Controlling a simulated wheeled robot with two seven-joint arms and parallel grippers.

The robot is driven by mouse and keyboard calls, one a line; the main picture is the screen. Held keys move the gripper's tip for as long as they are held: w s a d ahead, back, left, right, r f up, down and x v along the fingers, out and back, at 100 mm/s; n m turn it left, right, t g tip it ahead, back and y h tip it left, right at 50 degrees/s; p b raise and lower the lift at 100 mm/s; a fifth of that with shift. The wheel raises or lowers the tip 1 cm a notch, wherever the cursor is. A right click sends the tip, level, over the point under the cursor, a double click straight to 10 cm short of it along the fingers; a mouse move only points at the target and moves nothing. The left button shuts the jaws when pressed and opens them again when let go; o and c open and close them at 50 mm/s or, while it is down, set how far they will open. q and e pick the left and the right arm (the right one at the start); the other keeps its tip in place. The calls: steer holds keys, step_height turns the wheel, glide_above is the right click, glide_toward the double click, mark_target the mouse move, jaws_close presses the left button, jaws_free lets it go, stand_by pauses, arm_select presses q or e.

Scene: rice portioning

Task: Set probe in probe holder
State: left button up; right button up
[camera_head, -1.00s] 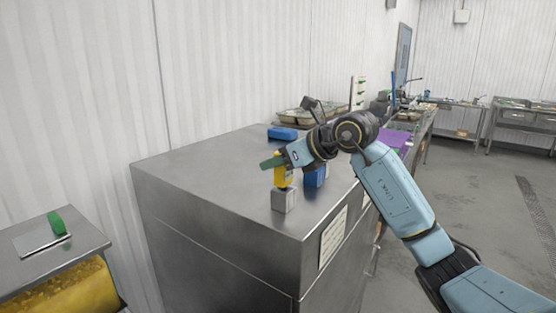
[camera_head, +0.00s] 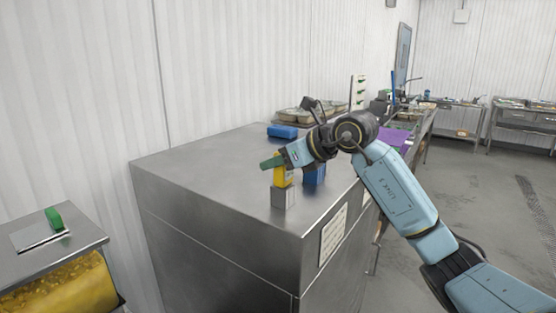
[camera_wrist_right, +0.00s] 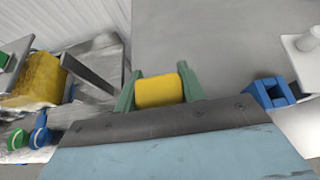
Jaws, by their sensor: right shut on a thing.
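The yellow probe (camera_head: 281,177) is upright, with its lower end at the grey probe holder (camera_head: 283,198) on the steel cabinet top. I cannot tell how deep it sits in the holder. My right gripper (camera_head: 272,163), with green fingers, is shut on the probe's upper part. In the right wrist view the probe (camera_wrist_right: 160,90) shows as a yellow block between the two green fingers (camera_wrist_right: 158,91). The holder is not clearly visible in that view. My left gripper is not in view.
A blue block (camera_head: 314,175) stands just right of the holder, and another blue item (camera_head: 282,132) lies farther back. The steel cabinet top (camera_head: 215,175) is clear to the left. A lower steel unit (camera_head: 85,232) with yellow contents and a green handle stands at left.

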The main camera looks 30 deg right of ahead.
steer(key=shift+f, duration=0.2)
stand_by(0.6)
steer(key=o, duration=1.7)
steer(key=shift+c, duration=0.2)
steer(key=shift+r, duration=0.15)
steer(key=shift+r+p, duration=2.85)
steer(key=shift+r, duration=1.1)
steer(key=shift+f, duration=0.1)
